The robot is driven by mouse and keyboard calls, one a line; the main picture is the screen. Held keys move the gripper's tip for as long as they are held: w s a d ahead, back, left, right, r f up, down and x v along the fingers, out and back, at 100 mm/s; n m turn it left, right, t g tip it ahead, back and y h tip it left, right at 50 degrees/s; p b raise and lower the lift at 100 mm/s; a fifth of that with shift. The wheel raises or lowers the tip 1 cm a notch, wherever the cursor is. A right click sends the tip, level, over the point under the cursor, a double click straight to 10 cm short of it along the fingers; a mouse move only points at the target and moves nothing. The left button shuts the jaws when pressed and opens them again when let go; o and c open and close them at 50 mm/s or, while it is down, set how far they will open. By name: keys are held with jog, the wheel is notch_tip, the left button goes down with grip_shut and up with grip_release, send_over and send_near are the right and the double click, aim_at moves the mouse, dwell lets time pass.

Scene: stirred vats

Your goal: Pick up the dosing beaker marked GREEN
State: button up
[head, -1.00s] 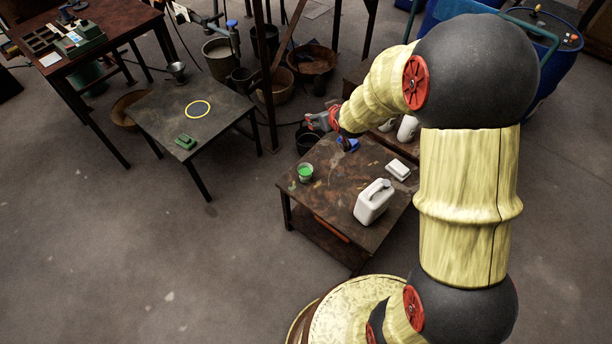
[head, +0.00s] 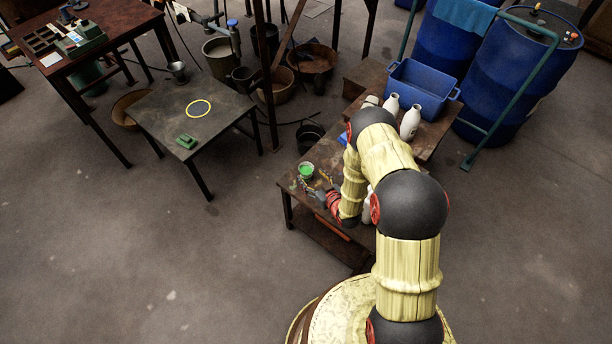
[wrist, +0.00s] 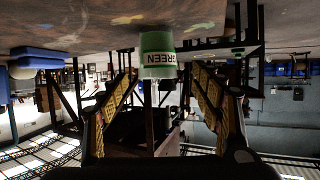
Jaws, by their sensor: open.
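The dosing beaker (head: 306,170) holds green liquid and stands on the low brown table (head: 290,183) near its left edge. In the wrist view, which looks upside down, the beaker (wrist: 157,42) shows a white label reading GREEN. My gripper (head: 326,186) is low over the table, just right of and nearer than the beaker. In the wrist view its two fingers (wrist: 165,100) are spread apart, with the beaker ahead and between them in the picture. The gripper is open and holds nothing. I cannot tell the exact gap to the beaker.
My arm hides the right part of the low table. White bottles (head: 410,122) and a blue crate (head: 423,88) stand behind it, with blue drums (head: 520,75) further right. A dark table (head: 165,115) with a yellow ring (head: 198,108) stands left, with clear floor between.

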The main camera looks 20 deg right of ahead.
jog(key=b+x, duration=0.2)
jog(key=x, duration=0.4)
jog(key=shift+w+d+f+b, duration=0.1)
jog(key=shift+w+f+b, duration=0.15)
jog(key=shift+f+b, duration=0.05)
jog(key=shift+r, duration=0.1)
jog(key=shift+c, duration=0.8)
jog(key=c, duration=1.3)
